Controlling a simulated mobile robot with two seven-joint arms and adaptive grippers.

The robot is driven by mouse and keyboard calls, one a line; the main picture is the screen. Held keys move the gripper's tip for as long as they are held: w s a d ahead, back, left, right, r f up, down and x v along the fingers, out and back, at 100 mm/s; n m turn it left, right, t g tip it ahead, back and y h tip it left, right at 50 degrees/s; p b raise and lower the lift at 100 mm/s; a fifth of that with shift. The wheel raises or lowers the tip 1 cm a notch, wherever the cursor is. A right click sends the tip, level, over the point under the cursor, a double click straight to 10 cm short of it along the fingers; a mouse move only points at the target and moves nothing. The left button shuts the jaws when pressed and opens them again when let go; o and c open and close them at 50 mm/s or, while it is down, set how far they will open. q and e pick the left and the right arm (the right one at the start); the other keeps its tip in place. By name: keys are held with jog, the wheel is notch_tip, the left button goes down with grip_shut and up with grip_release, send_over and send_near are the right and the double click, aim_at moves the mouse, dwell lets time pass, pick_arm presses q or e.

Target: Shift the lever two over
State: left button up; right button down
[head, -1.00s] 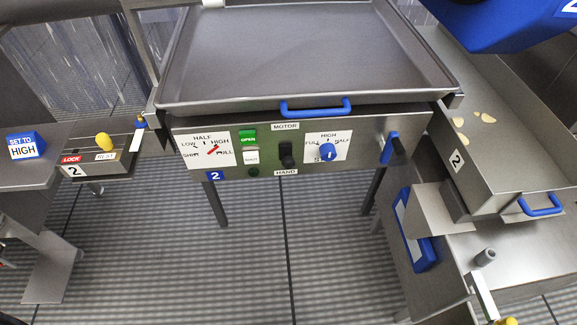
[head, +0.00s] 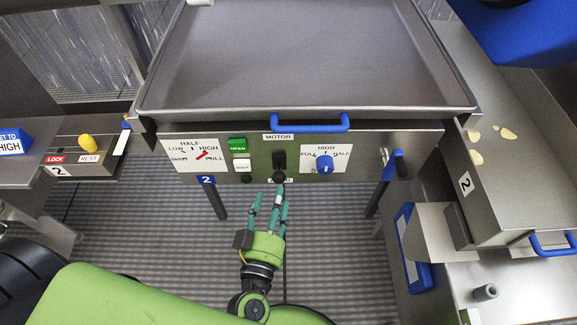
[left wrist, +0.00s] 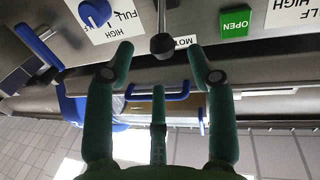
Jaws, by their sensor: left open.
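A black lever (head: 279,163) stands on the front panel between the labels MOTOR above and HAND below. In the left wrist view the lever (left wrist: 162,40) shows a rounded knob end. My left gripper (head: 271,197) is open and empty, just below and in front of the lever. In the left wrist view its green fingers (left wrist: 161,62) are spread, with the knob between and just beyond the two outer tips; I see no clear contact. A yellow-knobbed lever (head: 87,143) sits on the left box marked 2, between LOCK and REST labels. My right gripper is not in view.
A blue dial (head: 325,164) and a green OPEN button (head: 238,146) flank the black lever. A blue handle (head: 310,123) juts out above it. A blue-gripped crank (head: 396,165) is on the panel's right. Floor below the panel is open.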

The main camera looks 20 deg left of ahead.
aim_at(277, 183)
pick_arm(q)
jog(key=shift+w+a+r, duration=0.1)
jog(key=shift+w+r, duration=0.2)
jog(key=shift+w, duration=0.05)
jog(key=w, duration=0.4)
jog(key=w+p, duration=0.1)
jog(key=w, duration=0.1)
jog(key=shift+a+f, duration=0.1)
jog(key=shift+a, duration=0.2)
grip_shut()
